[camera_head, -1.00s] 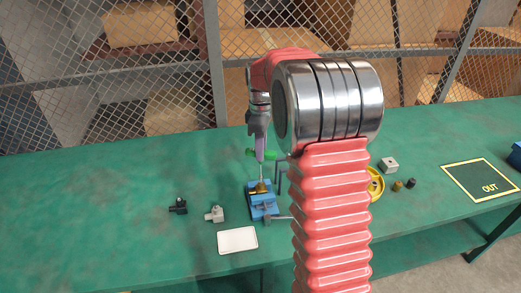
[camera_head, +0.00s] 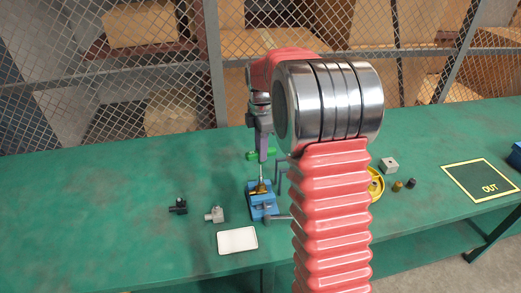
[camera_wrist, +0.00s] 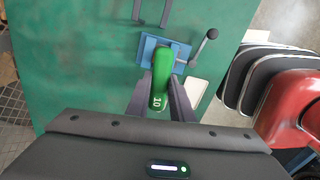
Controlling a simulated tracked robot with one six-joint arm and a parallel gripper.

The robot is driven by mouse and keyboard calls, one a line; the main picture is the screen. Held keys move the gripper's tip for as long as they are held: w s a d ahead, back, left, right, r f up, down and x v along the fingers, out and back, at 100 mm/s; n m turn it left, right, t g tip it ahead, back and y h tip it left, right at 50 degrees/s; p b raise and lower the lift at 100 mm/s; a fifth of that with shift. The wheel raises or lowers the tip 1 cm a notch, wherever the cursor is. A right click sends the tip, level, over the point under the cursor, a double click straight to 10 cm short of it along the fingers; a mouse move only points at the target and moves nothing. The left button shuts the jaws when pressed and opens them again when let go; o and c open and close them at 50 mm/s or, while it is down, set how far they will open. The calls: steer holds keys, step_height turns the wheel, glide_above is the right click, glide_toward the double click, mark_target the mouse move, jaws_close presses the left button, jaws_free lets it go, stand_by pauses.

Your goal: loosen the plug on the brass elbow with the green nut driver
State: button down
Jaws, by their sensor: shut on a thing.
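The green nut driver (camera_head: 251,156) stands upright, its thin shaft reaching down to the brass elbow (camera_head: 262,187) in the blue vise (camera_head: 265,208). My gripper (camera_head: 263,148) is shut on its green handle, above the vise. In the wrist view the handle (camera_wrist: 160,80), marked 10, lies between my fingers (camera_wrist: 161,95), with the vise (camera_wrist: 148,50) beyond it. The plug is too small to make out at the shaft's foot, and the elbow is hidden under the handle in the wrist view.
Left of the vise lie a black fitting (camera_head: 179,206) and a grey fitting (camera_head: 215,215), with a white tray (camera_head: 237,240) in front. A yellow wheel (camera_head: 377,186), a metal block (camera_head: 389,165), small caps (camera_head: 397,186) and the OUT mat (camera_head: 465,182) are right. A mesh fence (camera_head: 150,75) stands behind.

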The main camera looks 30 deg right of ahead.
steer(key=shift+n, duration=0.4)
steer(key=shift+r, duration=0.85)
stand_by(0.5)
